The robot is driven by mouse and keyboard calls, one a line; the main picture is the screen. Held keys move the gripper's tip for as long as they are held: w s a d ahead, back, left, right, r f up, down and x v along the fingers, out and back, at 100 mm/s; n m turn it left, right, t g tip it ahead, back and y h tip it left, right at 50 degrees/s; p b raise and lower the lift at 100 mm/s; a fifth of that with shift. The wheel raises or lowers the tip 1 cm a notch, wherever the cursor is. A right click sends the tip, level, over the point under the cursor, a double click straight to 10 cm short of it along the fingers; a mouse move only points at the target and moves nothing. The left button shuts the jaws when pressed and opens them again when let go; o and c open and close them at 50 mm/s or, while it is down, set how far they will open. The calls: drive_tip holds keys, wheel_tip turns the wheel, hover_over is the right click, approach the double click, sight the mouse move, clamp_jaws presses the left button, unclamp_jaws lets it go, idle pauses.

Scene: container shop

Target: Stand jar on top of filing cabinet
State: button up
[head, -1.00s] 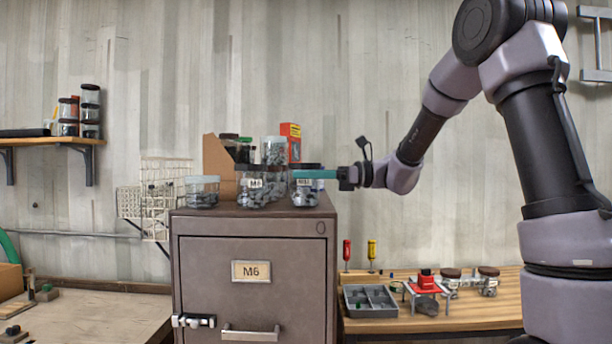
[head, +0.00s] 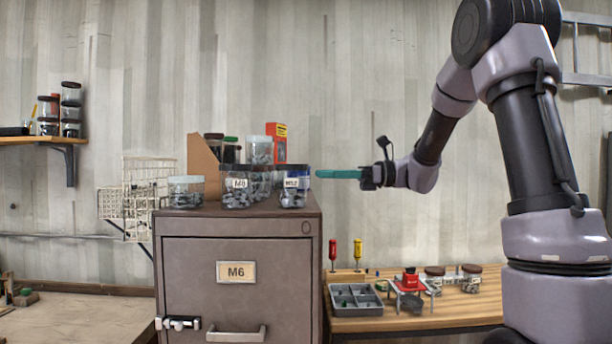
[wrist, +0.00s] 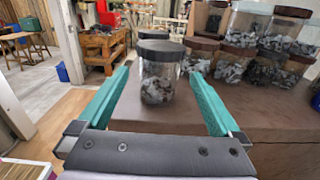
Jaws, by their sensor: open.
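A clear jar (head: 293,190) with a dark lid, a pale label and grey metal bits inside stands upright on the filing cabinet (head: 237,250), near the right end of its top. In the wrist view the jar (wrist: 158,80) stands on the cabinet top (wrist: 150,117), ahead of and between my spread fingers. My gripper (head: 318,174) is open with teal fingers. In the head view its tips are just right of the jar, apart from it and near lid height. In the wrist view my gripper (wrist: 160,75) holds nothing.
Several other jars (head: 238,190) crowd the cabinet top left of and behind the jar, with a red box (head: 280,142) and a cardboard piece (head: 203,165). A wooden bench (head: 450,305) with a grey tray (head: 356,299) and screwdrivers stands right.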

drive_tip(key=s+d+f+n+h, duration=0.2)
drive_tip(key=s+f+n+h, duration=0.15)
drive_tip(key=s, duration=0.35)
drive_tip(key=s+d+f+n+h, duration=0.25)
drive_tip(key=s+n+h, duration=0.2)
drive_tip(key=s, duration=0.35)
drive_tip(key=s+d+f+n+t+h, duration=0.1)
drive_tip(key=s+d+n+t+h, duration=0.4)
drive_tip(key=d+h, duration=0.3)
drive_tip(key=shift+s+d+f+n+t, duration=0.2)
drive_tip(key=shift+d+n+t, duration=0.55)
drive_tip(key=shift+d, duration=0.45)
